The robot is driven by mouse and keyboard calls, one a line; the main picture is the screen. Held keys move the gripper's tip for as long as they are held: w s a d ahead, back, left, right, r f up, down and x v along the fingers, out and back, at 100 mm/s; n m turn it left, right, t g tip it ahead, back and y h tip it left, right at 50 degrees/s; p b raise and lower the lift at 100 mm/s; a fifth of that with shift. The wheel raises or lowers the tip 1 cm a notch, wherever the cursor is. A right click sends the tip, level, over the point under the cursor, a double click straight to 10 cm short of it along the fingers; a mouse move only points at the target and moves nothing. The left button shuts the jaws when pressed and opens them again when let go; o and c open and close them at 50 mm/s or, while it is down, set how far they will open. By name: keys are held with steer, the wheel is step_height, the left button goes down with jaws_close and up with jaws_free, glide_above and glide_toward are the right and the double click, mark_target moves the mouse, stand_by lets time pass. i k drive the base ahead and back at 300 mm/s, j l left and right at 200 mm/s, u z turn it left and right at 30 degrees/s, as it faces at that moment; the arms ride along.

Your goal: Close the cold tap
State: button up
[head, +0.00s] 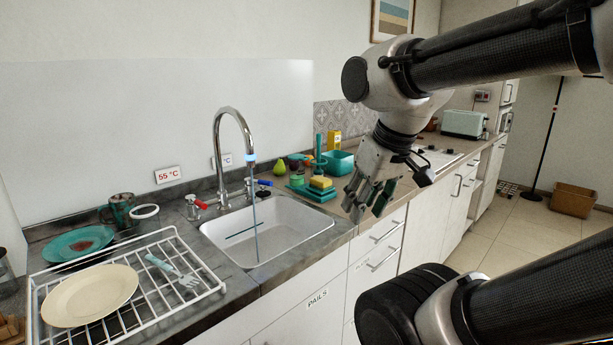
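A chrome tap (233,125) arches over the white sink (290,228), and a thin bluish stream of water (256,225) falls from its spout, which has a glowing blue ring. The cold tap's blue handle (264,182) is to the right of the spout's base. A red handle (200,204) is on the left. My gripper (364,212) hangs above the counter to the right of the sink, well apart from the blue handle. Its fingers point down and look spread, with nothing held between them.
A green tray (312,193) with sponges and a bottle (320,146) stand right of the sink, near a teal tub (338,162). A white dish rack (195,262) with a plate is at the front left. A sign reading 55 °C (167,175) stands behind the red handle.

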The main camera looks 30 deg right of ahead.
mark_target(247, 181)
steer(key=z, duration=0.25)
steer(key=i+l+u, duration=0.15)
steer(key=l, duration=0.2)
steer(key=i+l+u, duration=0.1)
steer(key=i+l, duration=0.2)
steer(key=i+l+u, duration=0.15)
steer(key=l, duration=0.35)
